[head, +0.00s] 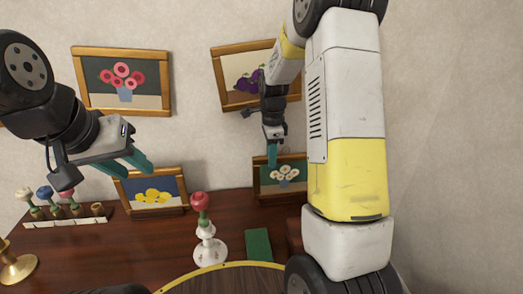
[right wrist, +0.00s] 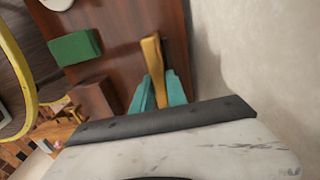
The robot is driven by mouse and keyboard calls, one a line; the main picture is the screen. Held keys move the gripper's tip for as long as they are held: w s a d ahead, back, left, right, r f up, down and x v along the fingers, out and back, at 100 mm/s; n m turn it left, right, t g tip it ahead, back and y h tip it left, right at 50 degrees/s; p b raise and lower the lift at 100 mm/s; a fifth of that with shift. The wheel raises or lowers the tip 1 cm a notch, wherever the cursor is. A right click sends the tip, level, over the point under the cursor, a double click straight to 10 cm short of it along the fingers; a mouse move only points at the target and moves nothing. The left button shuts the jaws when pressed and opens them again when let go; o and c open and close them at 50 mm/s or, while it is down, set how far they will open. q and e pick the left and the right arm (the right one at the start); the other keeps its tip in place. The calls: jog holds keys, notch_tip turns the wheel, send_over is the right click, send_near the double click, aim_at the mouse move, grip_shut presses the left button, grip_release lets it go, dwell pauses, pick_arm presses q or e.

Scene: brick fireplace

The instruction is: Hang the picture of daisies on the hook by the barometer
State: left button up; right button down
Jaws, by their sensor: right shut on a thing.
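The picture of daisies (head: 287,172), white flowers in a pot on a dark ground in a wooden frame, stands near the wall at the back of the brown wooden surface. My right gripper (head: 272,163) reaches down from above and is shut on its top edge. In the right wrist view the frame (right wrist: 152,55) shows edge-on between the teal fingers (right wrist: 160,88). My right arm covers the area right of the picture. My left gripper (head: 137,165) is open and empty, in front of the wall at the left. I see neither the barometer nor the hook.
Pictures of red flowers (head: 122,78) and purple fruit (head: 240,78) are on the wall. A yellow-flower picture (head: 152,190) stands below. A white candlestick (head: 208,247), a green block (head: 258,245), a brass holder (head: 17,265) and a flower rack (head: 65,218) occupy the wooden surface (head: 110,250).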

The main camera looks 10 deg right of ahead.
jog(key=c, duration=1.3)
grip_release()
jog(key=shift+f, duration=0.1)
jog(key=r, duration=0.7)
jog(key=shift+a+r, duration=0.35)
jog(key=s+a+r+n+t+y, duration=0.2)
jog(key=s+r+n+t, duration=0.1)
jog(key=s+r+n, duration=0.8)
jog(key=s+n+t, duration=0.1)
jog(key=s+n, duration=0.1)
jog(key=s, duration=0.2)
jog(key=s+a+n+t, duration=0.1)
jog(key=s+n, duration=0.2)
jog(key=s, duration=0.2)
jog(key=s+n+t, duration=0.1)
jog(key=s+n, duration=0.2)
jog(key=s, duration=0.1)
jog(key=shift+s+a, duration=0.25)
jog(key=shift+a, duration=0.15)
